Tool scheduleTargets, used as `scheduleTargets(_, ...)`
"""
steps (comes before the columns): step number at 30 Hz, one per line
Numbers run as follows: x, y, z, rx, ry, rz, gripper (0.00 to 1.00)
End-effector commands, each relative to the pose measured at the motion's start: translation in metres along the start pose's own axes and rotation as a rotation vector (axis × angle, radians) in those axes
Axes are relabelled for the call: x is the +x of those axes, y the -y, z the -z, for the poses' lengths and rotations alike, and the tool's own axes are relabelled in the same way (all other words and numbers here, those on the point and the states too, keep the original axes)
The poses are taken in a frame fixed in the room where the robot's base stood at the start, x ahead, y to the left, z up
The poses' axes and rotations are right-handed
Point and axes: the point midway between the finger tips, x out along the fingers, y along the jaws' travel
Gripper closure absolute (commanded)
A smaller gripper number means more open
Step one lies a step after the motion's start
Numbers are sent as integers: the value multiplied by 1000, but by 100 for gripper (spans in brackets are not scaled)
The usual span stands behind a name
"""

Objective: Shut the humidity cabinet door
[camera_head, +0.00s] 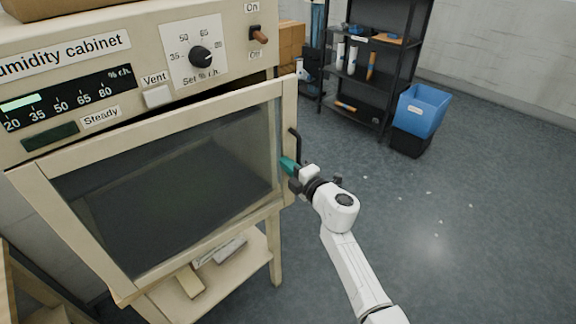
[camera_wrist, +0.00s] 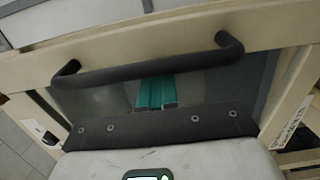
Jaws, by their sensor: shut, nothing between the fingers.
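The humidity cabinet (camera_head: 110,60) fills the left of the head view. Its cream-framed glass door (camera_head: 160,185) stands slightly ajar, with a dark gap along the top that looks wider toward the right. The black bar handle (camera_head: 296,146) is on the door's right edge; in the wrist view the handle (camera_wrist: 150,68) crosses the picture. My gripper (camera_head: 288,164) has teal fingers, shut and empty, at the door's right edge beside the handle. In the wrist view the fingertips (camera_wrist: 155,88) show just below the handle bar; I cannot tell whether they touch it or the door.
A dark shelf rack (camera_head: 375,60) with several rolls stands at the back. A blue bin (camera_head: 422,108) on a black box is right of it. A low shelf (camera_head: 215,275) under the cabinet holds flat items. The grey floor (camera_head: 470,220) at right is clear apart from small white scraps.

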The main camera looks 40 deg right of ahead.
Motion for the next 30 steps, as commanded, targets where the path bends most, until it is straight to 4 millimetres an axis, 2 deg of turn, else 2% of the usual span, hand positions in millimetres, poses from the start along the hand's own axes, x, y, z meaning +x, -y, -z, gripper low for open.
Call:
scheduleTargets(8,4,0,0,-1,-1,-2,100)
scheduleTargets(18,65,3,0,-1,-1,-3,100)
scheduleTargets(21,78,2,0,-1,-1,-2,100)
scheduleTargets(25,86,-1,2,-2,1,-1,100)
scheduleTargets(30,86,-2,0,-2,5,0,100)
